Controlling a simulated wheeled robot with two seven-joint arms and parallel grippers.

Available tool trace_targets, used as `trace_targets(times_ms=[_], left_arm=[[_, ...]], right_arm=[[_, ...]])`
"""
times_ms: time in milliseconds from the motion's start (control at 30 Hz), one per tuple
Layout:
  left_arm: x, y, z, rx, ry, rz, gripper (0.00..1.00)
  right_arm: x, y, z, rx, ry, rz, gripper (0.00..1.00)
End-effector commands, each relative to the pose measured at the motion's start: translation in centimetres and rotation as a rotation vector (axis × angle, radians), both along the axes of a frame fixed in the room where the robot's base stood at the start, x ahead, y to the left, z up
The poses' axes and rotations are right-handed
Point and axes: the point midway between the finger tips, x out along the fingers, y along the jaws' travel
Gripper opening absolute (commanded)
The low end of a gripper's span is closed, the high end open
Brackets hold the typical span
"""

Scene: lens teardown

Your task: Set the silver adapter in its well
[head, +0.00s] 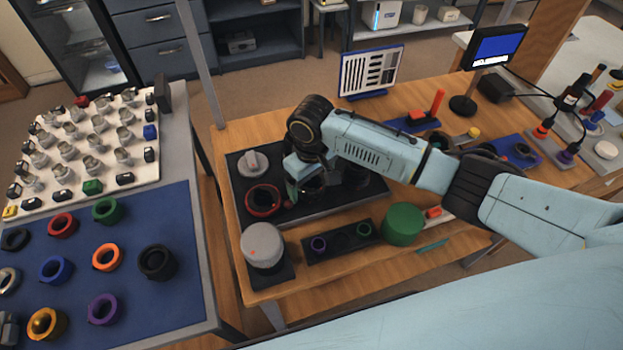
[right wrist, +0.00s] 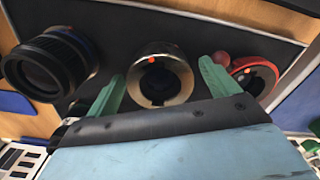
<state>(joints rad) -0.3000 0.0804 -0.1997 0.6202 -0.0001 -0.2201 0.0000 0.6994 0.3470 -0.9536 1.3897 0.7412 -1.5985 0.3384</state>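The silver adapter (right wrist: 137,70), a shiny ring with a dark middle and a red dot, shows in the right wrist view over a dark board (right wrist: 222,18). My right gripper (right wrist: 163,71) has its two green fingers apart, one on each side of the adapter. Small gaps show between the fingertips and the ring, so it looks open around or just above it. In the head view my right gripper (head: 306,190) is low over the dark tray (head: 375,187) and largely hides the adapter. I cannot tell which well, if any, holds it. My left gripper is not in view.
A red ring (head: 263,201) and a grey dial-like part (head: 253,163) lie left of the gripper. A dark lens barrel (right wrist: 48,66) stands on the adapter's other side. A grey drum (head: 262,246) and a green drum (head: 403,224) stand near the front. A blue mat (head: 128,279) holds several coloured rings.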

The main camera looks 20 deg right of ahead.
Motion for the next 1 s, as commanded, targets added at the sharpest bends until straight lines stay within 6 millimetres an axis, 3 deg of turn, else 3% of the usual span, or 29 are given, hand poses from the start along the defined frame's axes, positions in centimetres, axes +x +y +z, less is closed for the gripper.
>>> trace_targets(times_ms=[367, 800, 1000], left_arm=[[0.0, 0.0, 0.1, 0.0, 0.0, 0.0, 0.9], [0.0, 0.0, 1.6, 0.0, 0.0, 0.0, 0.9], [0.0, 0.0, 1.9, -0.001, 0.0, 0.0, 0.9]], right_arm=[[0.0, 0.0, 1.0, 0.001, -0.002, 0.0, 0.87], [0.1, 0.0, 9.9, 0.001, -0.003, 0.001, 0.87], [0.0, 0.0, 12.0, 0.0, -0.001, 0.0, 0.87]])
